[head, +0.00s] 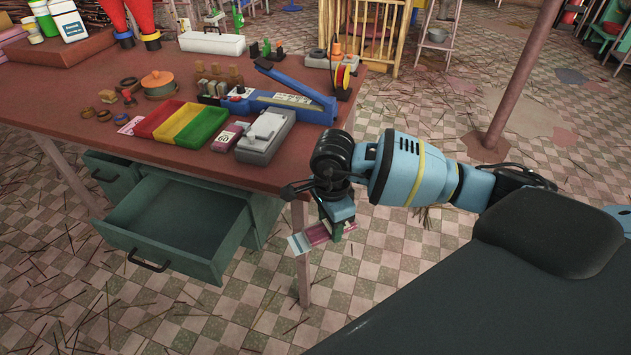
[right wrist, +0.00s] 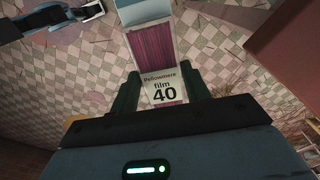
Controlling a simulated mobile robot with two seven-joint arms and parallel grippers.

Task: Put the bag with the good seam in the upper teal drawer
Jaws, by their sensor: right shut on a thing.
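My right gripper (head: 335,215) is shut on a clear-fronted bag (head: 315,238) of magenta sticks, held in the air off the table's front right corner. In the right wrist view the bag (right wrist: 153,50) lies between the two dark green fingers (right wrist: 158,92). Its label reads "film 40" and its far end is pale. I cannot judge its seam. A teal drawer (head: 150,240) under the table is pulled open and looks empty. It is left of the gripper, apart from the bag. A second teal drawer front (head: 112,180) shows behind it at left. My left gripper is not seen.
The brown table (head: 75,125) carries a blue sealer (head: 290,100), red, yellow and green trays (head: 182,123), a grey device (head: 265,135) and a small magenta packet (head: 227,137). Sticks litter the checkered floor.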

